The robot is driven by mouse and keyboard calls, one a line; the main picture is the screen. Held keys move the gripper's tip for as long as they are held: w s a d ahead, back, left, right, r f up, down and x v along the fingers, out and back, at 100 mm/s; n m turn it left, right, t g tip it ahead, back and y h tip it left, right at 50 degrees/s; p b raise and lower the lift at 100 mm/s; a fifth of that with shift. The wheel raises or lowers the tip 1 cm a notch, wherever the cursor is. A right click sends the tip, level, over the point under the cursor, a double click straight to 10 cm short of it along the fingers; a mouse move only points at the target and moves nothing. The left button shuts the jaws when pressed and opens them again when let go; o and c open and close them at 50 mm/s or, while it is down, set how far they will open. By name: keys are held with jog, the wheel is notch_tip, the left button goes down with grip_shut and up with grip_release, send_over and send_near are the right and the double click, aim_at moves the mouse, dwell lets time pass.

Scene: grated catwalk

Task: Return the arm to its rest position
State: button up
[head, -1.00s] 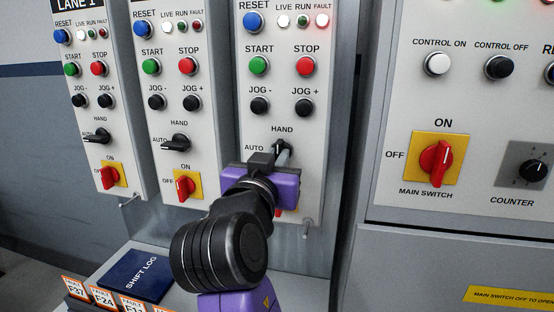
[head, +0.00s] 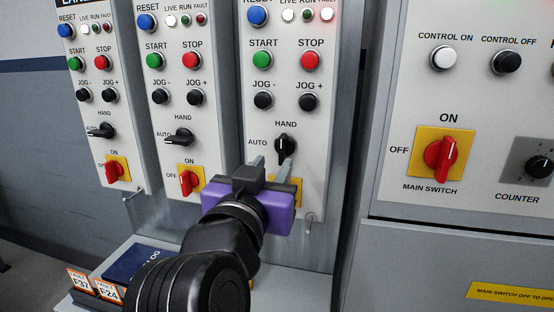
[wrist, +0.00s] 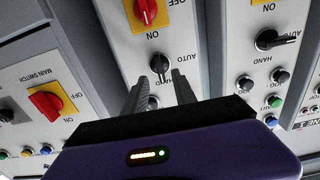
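My gripper (head: 271,170) is open and empty, with its two grey fingers apart. It is in front of the third lane panel (head: 262,124), just below that panel's black HAND/AUTO selector (head: 285,147). The selector's handle stands upright towards HAND, and the fingers are apart from it. In the wrist view the same selector (wrist: 159,65) lies beyond the open fingertips (wrist: 160,84). The panel's red switch (wrist: 146,9) on a yellow plate shows there, while my gripper mostly hides it in the head view.
Two more lane panels stand to the left, with selectors (head: 100,131) (head: 179,137) turned towards AUTO. A main switch (head: 440,153) is on the right cabinet. A shift log (head: 138,257) and fault cards (head: 79,283) lie below, partly behind my arm. The third panel's fault lamp (head: 327,14) glows red.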

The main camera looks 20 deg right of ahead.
jog(key=shift+s+a, duration=0.35)
jog(key=shift+s, duration=0.2)
jog(key=w+a+r+n+t+y, duration=0.2)
jog(key=a+r+n+t+y, duration=0.25)
jog(key=a+n+t, duration=0.2)
jog(key=s+a+f+n+y+p, duration=0.1)
jog(key=s+f+n+y, duration=0.2)
jog(key=f+y, duration=0.25)
jog(key=s+a+f+n+y+p, duration=0.2)
jog(key=s+f+n+y, duration=0.15)
jog(key=f, duration=0.35)
jog(key=s+d+f+m+g+h+p, duration=0.1)
jog(key=s+d+f, duration=0.3)
jog(key=s, duration=0.7)
jog(key=s+d+f+m+g+h+p, duration=0.1)
jog(key=s+d+f, duration=0.4)
jog(key=s, duration=0.6)
jog(key=s+d+f+m+g+h+p, duration=0.1)
jog(key=s+d+f+m+g+p, duration=0.2)
jog(key=s, duration=0.8)
notch_tip(320, 180, down, 3)
jog(key=shift+d+r+m+g+p, duration=0.15)
jog(key=shift+d+m+g+p, duration=0.15)
jog(key=shift+d+g+p, duration=0.5)
